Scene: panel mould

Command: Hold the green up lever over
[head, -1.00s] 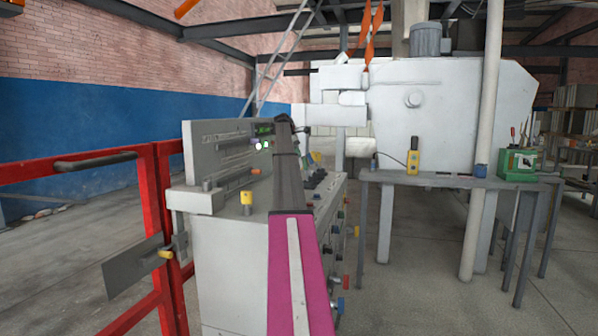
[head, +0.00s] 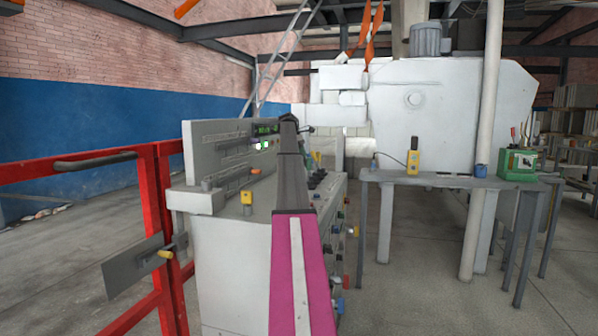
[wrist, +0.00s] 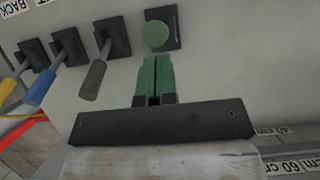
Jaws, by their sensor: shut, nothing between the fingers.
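The green lever (wrist: 155,34) shows in the wrist view at top centre. Its round green end faces the camera in front of a dark square plate, so its tilt is hard to tell. My gripper (wrist: 158,58) points up at it with two green fingers closed together. The fingertips lie just below the green end in the picture; whether they touch it I cannot tell. Nothing shows between the fingers. In the head view my arm reaches over the control cabinet (head: 235,270) and hides the gripper and the lever.
Grey (wrist: 93,80), blue (wrist: 45,90) and yellow (wrist: 8,88) levers stand in a row left of the green one. A red railing (head: 165,235) is left of the cabinet. A grey table (head: 450,180) stands to the right, with open floor between.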

